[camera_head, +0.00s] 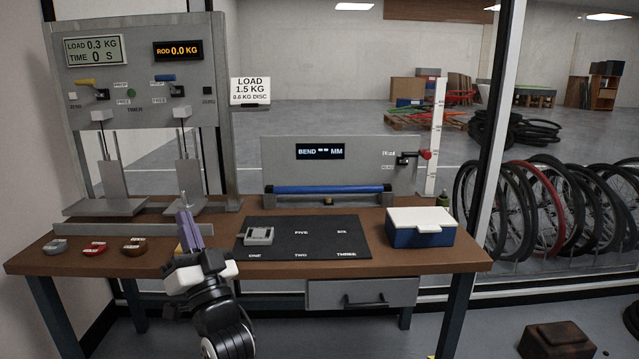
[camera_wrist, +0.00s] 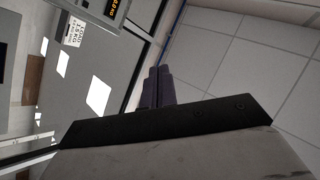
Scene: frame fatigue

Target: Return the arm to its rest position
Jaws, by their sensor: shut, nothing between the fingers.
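My gripper (camera_head: 188,230) is in front of the workbench (camera_head: 290,268), its fingers pointing up at the bench's front left. In the wrist view, my gripper's fingers (camera_wrist: 156,84) are together with nothing between them. That view looks up toward the ceiling panels (camera_wrist: 250,60), and the tilted load sign and rig panel show at its upper left. In the head view my arm comes in from the bottom and hides part of the bench's front edge.
A black mat (camera_head: 305,240) bears a small grey device (camera_head: 259,236). A blue box with a white lid (camera_head: 420,226) stands at right. Several discs (camera_head: 94,248) lie at left. Behind are the load rig (camera_head: 140,60), the bend panel (camera_head: 370,160) and a blue rod (camera_head: 330,189).

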